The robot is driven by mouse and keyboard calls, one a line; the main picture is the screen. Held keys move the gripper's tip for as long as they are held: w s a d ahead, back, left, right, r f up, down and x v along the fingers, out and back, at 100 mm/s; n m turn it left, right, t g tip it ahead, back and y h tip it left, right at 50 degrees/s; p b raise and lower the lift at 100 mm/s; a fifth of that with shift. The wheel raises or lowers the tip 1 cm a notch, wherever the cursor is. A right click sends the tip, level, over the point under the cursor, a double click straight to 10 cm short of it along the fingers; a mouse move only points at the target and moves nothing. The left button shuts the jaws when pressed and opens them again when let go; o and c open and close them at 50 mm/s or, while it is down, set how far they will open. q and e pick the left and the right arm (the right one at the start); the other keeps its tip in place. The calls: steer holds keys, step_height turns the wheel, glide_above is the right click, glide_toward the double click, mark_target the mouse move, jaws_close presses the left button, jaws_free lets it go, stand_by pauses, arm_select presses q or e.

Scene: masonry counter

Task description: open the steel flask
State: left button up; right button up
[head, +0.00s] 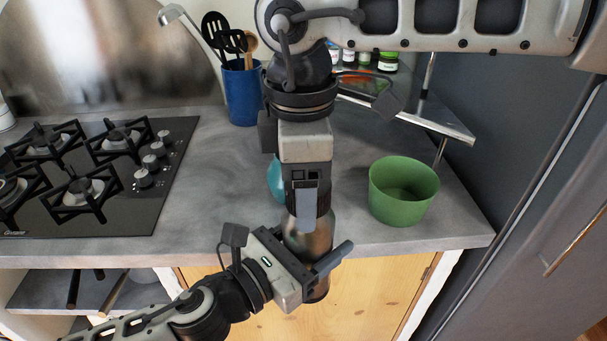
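The steel flask (321,236) is upright in front of the counter's front edge, apart from the worktop. My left gripper (312,262) is shut around its body from the left, with one finger showing across its front right. The flask's lower end shows beneath that finger. My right gripper (306,212) points straight down at the flask's top, with one blue-grey finger in front of the dark upper part, probably the lid (324,203). The other right finger is hidden, so I cannot tell whether this gripper is closed on the lid.
A green bowl (403,192) stands right of the flask on the grey counter (215,205). A teal object (275,180) is mostly hidden behind my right gripper. A blue utensil pot (242,95) stands behind, a gas hob (95,170) at left. Counter between hob and flask is clear.

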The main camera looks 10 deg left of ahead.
steer(key=c, duration=1)
steer(key=n, duration=0.7)
steer(key=shift+s, duration=0.15)
steer(key=n, duration=0.5)
steer(key=shift+d, duration=0.15)
steer(key=n, duration=0.7)
steer(key=shift+d+r+n, duration=0.1)
steer(key=shift+d+n, duration=0.1)
steer(key=shift+n, duration=0.2)
steer(key=n, duration=0.7)
steer(key=shift+d, duration=0.1)
steer(key=n, duration=0.7)
steer(key=shift+w+n, duration=0.25)
steer(key=shift+n, duration=0.05)
steer(key=n, duration=0.7)
steer(key=shift+w+r, duration=0.1)
steer(key=shift+w, duration=0.1)
steer(key=n, duration=0.7)
steer(key=shift+a+n, duration=0.2)
steer(key=shift+n, duration=0.1)
steer(key=n, duration=0.5)
steer(key=shift+a, duration=0.1)
